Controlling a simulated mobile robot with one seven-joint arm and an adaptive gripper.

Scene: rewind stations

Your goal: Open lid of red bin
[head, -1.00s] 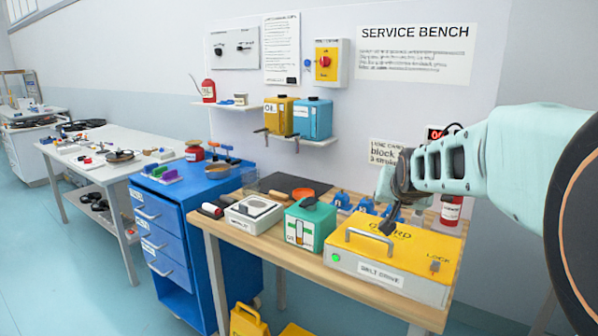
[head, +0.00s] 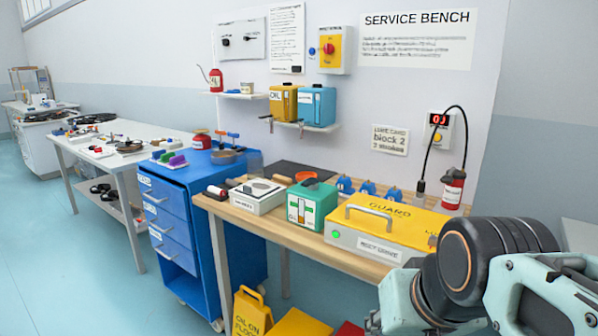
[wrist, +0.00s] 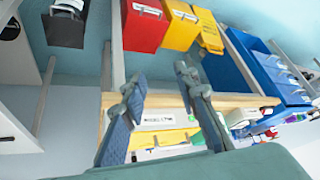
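The red bin (wrist: 145,25) shows at the top of the wrist view, below the bench edge, with a white label on its face. In the head view only a small red corner of it (head: 350,329) shows at the bottom edge. Its lid is too little in view to tell its state. My gripper (wrist: 159,78) is open and empty, its two blue-grey fingers wide apart. It is apart from the bin, near the front of the bench. In the head view my arm fills the lower right and its fingers are mostly cut off.
A yellow bin (head: 302,325) stands beside the red one, with a yellow floor sign (head: 252,313) beyond it. The wooden bench (head: 290,236) overhangs them and carries a yellow guard box (head: 385,228). A blue drawer cabinet (head: 180,228) stands to the left. A bench leg (wrist: 117,50) is close by.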

